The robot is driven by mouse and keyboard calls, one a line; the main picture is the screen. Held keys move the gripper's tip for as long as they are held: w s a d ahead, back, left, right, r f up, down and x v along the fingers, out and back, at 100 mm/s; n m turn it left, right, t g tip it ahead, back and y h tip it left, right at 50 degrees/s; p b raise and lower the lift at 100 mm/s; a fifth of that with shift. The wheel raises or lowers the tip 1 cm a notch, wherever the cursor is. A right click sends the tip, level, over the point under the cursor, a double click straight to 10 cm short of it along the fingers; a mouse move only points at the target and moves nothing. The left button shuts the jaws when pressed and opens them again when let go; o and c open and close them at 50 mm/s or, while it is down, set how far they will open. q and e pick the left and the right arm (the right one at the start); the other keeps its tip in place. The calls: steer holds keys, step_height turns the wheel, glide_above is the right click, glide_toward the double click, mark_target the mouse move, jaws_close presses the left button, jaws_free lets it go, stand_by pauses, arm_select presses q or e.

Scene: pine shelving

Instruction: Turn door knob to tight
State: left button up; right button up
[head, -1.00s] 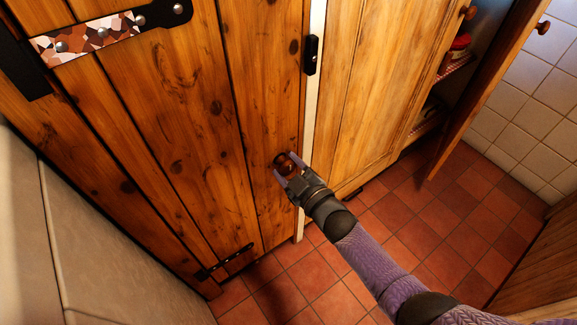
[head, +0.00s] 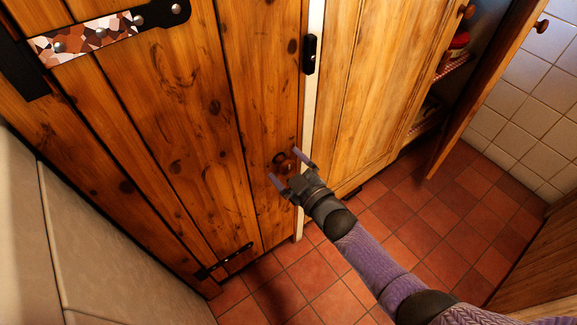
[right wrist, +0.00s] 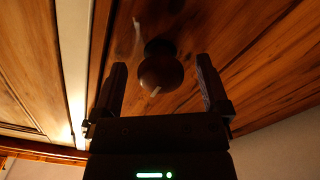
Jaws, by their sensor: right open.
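The door knob (head: 283,160) is a round, dark brown wooden knob near the edge of the plank door (head: 180,130). My right gripper (head: 290,168) is open, with one finger on each side of the knob. In the right wrist view the knob (right wrist: 160,68) sits between the spread fingers of the gripper (right wrist: 157,85), with a gap on both sides. A short pale mark shows on the knob's face there. My left gripper is not in view.
A black latch plate (head: 311,54) is on the pale strip between the doors. A cupboard door (head: 490,85) stands open at the right, showing shelves. Red floor tiles (head: 400,225) are clear. A pale wall (head: 90,255) is at the lower left.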

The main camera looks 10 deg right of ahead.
steer(key=shift+s+d+r, duration=0.1)
steer(key=shift+s, duration=0.2)
steer(key=p+v, duration=0.4)
steer(key=v, duration=0.5)
steer(key=shift+s+d, duration=0.1)
steer(key=shift+s, duration=0.05)
